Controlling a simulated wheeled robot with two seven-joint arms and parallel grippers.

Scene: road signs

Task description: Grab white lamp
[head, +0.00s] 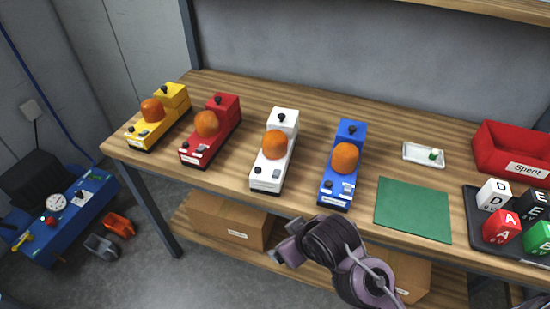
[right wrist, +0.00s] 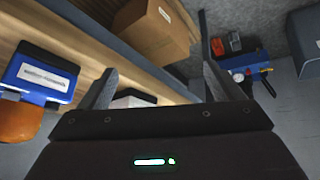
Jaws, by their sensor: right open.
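The white lamp (head: 263,174) stands on the wooden table between the red and blue lamps. It has a white body with an orange dome on top and a dark knob at its far end. My right gripper (head: 282,247) is in front of the table edge, nearer than the white lamp and apart from it. In the right wrist view my right gripper (right wrist: 160,82) is open and empty. A white piece, likely the lamp's end (right wrist: 134,99), shows low between its fingers, partly hidden by the gripper body. My left gripper is not in view.
A yellow lamp (head: 173,97), a red lamp (head: 226,111) and a blue lamp (head: 337,183) share the table (head: 249,97). Cardboard boxes (head: 226,222) sit on the lower shelf.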

